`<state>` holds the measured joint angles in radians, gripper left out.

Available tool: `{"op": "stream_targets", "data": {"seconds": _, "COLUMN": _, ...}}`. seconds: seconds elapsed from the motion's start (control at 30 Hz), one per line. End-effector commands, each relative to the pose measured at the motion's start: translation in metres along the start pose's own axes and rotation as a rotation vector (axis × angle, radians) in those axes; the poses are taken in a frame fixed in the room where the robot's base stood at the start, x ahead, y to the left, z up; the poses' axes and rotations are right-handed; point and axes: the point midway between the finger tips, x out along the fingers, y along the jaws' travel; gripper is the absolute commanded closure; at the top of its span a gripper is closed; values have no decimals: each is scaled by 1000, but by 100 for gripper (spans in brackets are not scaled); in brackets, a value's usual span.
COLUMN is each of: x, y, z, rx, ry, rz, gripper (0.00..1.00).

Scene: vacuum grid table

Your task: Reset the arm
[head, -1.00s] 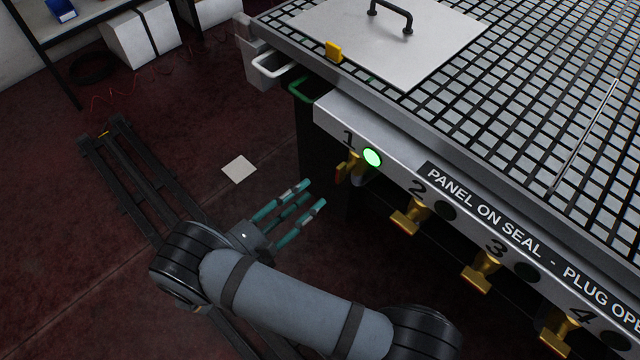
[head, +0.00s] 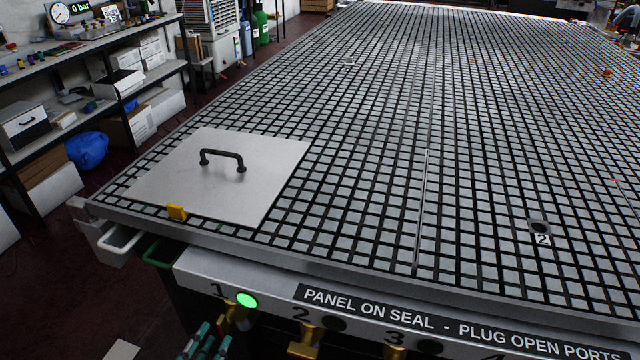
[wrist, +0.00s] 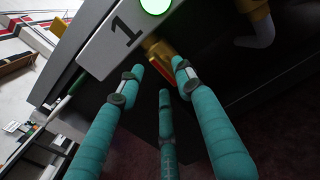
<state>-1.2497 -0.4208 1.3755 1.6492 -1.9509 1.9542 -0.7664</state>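My gripper (head: 206,342) shows only by its teal fingertips at the bottom edge of the head view, just below and left of valve handle 1 (head: 236,316). In the wrist view my gripper (wrist: 157,76) has its three fingers spread, with nothing held between them. The brass valve 1 (wrist: 158,52) shows beyond the fingertips, under the label 1 and the lit green lamp (wrist: 155,5); it looks apart from the fingers. The rest of my arm is out of the head view.
The vacuum grid table (head: 350,150) fills the middle, with a flat metal panel (head: 180,165) with a black handle at its near left corner. More brass valves (head: 306,340) line the front edge. Shelves (head: 150,75) stand at the left; dark floor lies between.

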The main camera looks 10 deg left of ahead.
Motion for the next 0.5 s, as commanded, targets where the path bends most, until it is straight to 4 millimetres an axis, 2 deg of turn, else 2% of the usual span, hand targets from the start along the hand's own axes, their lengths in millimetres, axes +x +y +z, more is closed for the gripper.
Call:
{"op": "stream_targets", "data": {"seconds": 0.1, "x": 27, "y": -1, "z": 0, "rx": 0, "ry": 1, "rz": -4, "gripper": 65}}
{"op": "stream_targets", "data": {"seconds": 0.23, "x": 50, "y": -1, "z": 0, "rx": 0, "ry": 0, "rz": -3, "gripper": 65}}
{"op": "stream_targets", "data": {"seconds": 0.33, "x": 49, "y": 0, "z": 1, "rx": 72, "ry": 0, "rz": 1, "gripper": 65}}
{"op": "stream_targets", "data": {"seconds": 0.5, "x": 33, "y": 0, "z": 0, "rx": 73, "ry": 0, "rz": 3, "gripper": 65}}
